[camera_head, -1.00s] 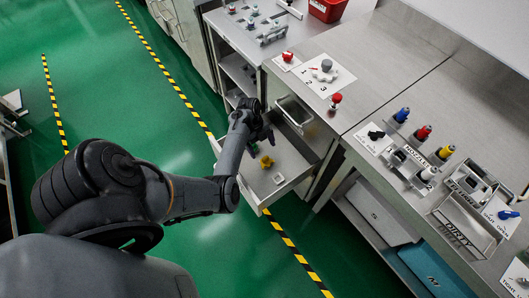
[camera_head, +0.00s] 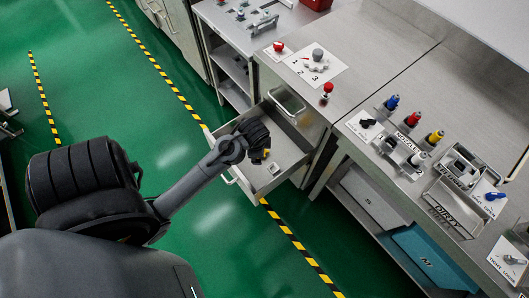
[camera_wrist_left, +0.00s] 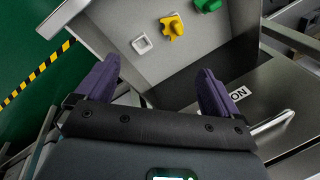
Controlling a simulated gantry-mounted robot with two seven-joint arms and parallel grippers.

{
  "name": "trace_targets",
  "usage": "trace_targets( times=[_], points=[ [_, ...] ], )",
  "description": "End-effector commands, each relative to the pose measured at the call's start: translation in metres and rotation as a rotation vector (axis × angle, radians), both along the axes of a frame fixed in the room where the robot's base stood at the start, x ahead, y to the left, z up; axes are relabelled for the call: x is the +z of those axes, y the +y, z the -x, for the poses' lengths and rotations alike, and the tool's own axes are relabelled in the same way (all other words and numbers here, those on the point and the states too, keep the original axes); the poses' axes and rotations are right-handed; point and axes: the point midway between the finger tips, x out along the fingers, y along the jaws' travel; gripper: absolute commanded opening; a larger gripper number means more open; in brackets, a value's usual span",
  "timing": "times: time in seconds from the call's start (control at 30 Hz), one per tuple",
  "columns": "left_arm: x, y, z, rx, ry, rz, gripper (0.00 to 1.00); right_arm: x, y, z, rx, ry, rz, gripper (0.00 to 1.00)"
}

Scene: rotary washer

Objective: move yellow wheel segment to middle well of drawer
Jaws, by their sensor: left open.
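The yellow wheel segment (camera_head: 259,156) is in the open drawer (camera_head: 287,150), partly covered by my left gripper (camera_head: 253,134) in the head view. In the left wrist view the yellow wheel segment (camera_wrist_left: 173,26) lies beyond the fingers, between a white square piece with a hollow centre (camera_wrist_left: 142,43) and a green piece (camera_wrist_left: 208,4). My left gripper (camera_wrist_left: 155,82) is open, with nothing between its fingers and a gap to the yellow segment. I cannot tell which well the segment is in. My right gripper does not show.
The drawer's side walls rise around its floor. The steel counter (camera_head: 385,70) stands to its right, with a numbered card (camera_head: 316,65) and several coloured nozzles (camera_head: 413,118). A red knob (camera_head: 327,88) stands near the counter edge.

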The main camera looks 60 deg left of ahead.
Motion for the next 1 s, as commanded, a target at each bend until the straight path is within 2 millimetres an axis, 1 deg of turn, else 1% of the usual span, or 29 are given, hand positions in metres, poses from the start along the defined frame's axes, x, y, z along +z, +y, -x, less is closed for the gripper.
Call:
trace_targets(
  times=[0.03, 0.07, 0.1, 0.2, 0.3, 0.33, 0.4, 0.5, 0.83, 0.93, 1.0],
  points=[
    [0.006, -0.031, 0.012, 0.041, -0.04, 0.025, 0.95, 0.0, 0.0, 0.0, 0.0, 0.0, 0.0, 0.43],
    [0.01, -0.049, 0.017, 0.072, -0.064, 0.047, 0.95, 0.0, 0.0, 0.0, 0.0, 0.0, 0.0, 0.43],
    [0.016, -0.07, 0.025, 0.114, -0.094, 0.081, 0.95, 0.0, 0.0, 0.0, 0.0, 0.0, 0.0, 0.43],
    [0.03, -0.116, 0.044, 0.207, -0.145, 0.169, 0.95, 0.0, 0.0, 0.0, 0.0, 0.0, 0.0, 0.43],
    [0.042, -0.147, 0.059, 0.28, -0.172, 0.244, 0.95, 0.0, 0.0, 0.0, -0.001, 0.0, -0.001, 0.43],
    [0.045, -0.153, 0.063, 0.296, -0.176, 0.261, 0.95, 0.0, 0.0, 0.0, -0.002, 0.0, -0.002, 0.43],
    [0.05, -0.163, 0.068, 0.325, -0.183, 0.29, 0.95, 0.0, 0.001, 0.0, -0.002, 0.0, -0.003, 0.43],
    [0.053, -0.17, 0.072, 0.346, -0.187, 0.311, 0.95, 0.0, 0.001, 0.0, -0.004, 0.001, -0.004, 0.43],
    [0.055, -0.17, 0.072, 0.349, -0.187, 0.312, 0.95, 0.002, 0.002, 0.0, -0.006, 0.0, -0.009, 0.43],
    [0.061, -0.17, 0.072, 0.349, -0.187, 0.312, 0.95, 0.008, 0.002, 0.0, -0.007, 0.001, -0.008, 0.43],
    [0.069, -0.17, 0.072, 0.349, -0.187, 0.312, 0.95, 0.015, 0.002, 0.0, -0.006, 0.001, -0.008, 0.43]
  ],
)
